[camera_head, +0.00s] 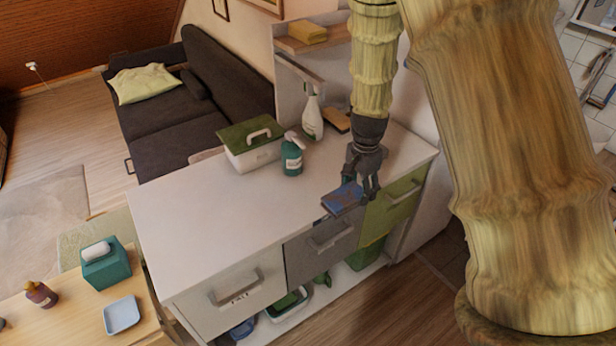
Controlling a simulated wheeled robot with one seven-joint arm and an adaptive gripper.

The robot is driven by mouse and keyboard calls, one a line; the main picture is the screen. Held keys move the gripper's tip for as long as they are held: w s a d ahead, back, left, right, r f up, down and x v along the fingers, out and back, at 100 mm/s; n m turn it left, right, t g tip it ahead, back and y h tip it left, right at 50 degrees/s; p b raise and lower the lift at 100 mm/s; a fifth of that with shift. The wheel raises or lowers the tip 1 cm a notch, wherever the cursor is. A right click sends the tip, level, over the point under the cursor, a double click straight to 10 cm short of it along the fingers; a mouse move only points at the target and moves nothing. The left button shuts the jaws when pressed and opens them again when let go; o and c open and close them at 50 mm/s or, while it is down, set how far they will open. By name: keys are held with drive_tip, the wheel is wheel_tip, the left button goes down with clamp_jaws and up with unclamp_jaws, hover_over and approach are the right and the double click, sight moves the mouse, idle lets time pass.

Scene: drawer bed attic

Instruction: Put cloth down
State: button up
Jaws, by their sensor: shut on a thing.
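A blue folded cloth (341,200) is at the front edge of the white countertop (205,214), above the grey drawer front. My gripper (362,193) is shut on the cloth from the right and above. The cloth looks at or just above the counter surface; I cannot tell whether it touches. Part of the cloth is hidden behind the fingers.
On the counter stand a green-lidded box (252,148), a teal spray bottle (291,158) and a white spray bottle (312,118). The counter's left part is clear. A side table (75,318) with a teal tissue box (106,266) is at lower left. A dark sofa stands behind.

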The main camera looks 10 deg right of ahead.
drive_tip(key=p, duration=0.6)
hover_over(320, 179)
drive_tip(key=shift+s+f, duration=0.1)
drive_tip(key=shift+f, duration=0.5)
drive_tip(key=shift+f+p, duration=0.8)
drive_tip(key=shift+f, duration=1)
drive_tip(key=shift+f, duration=0.1)
drive_tip(key=o, duration=1.1)
wheel_tip(320, 179, up, 8)
drive_tip(key=b, duration=0.3)
drive_tip(key=shift+f, duration=0.15)
